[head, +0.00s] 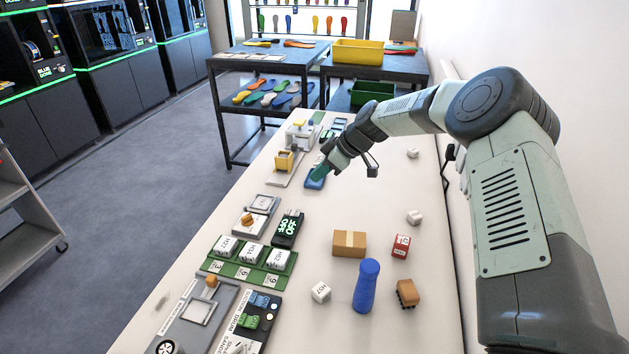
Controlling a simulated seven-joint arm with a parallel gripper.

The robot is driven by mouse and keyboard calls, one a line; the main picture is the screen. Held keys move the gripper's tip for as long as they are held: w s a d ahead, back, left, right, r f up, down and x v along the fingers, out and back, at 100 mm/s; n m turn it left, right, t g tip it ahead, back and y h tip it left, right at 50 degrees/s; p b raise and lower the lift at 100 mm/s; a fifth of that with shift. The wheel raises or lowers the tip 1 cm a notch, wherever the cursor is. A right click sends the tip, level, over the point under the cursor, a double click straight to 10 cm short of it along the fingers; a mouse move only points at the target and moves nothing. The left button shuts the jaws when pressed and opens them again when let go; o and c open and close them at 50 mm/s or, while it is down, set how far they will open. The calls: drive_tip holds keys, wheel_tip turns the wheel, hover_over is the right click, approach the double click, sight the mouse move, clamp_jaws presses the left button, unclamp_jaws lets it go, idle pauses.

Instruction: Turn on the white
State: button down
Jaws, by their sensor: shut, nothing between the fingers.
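My gripper (319,172) is shut and empty, pointing down and to the left over the far half of the white table. Its tip overlaps a small blue object (314,184) on the table; I cannot tell if they touch. To the left of the tip stands a small white device with a yellow block (284,161). Behind it is another white device (301,134) with a yellow part on top. Nearer, a pale device with an orange knob (247,220) sits beside a black box with a lit green display (288,228).
A green rack (236,271) holds several white blocks. A blue cylinder (367,285), a cardboard box (349,243), a red block (401,246) and white cubes (321,292) stand on the near table. The right strip near the wall is mostly clear.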

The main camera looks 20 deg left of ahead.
drive_tip(key=shift+a+f+h, duration=0.1)
drive_tip(key=shift+f+h, duration=0.1)
drive_tip(key=shift+h, duration=0.1)
drive_tip(key=shift+a, duration=0.1)
hover_over(293, 213)
drive_tip(key=d, duration=0.2)
wheel_tip(293, 213, down, 9)
drive_tip(key=shift+r, duration=0.1)
drive_tip(key=shift+w+d+f, duration=0.1)
drive_tip(key=shift+d+f, duration=0.1)
drive_tip(key=shift+f, duration=0.35)
drive_tip(key=shift+d+f, duration=0.15)
drive_tip(key=shift+f, duration=0.4)
drive_tip(key=shift+d+f, duration=0.1)
drive_tip(key=shift+f, duration=0.45)
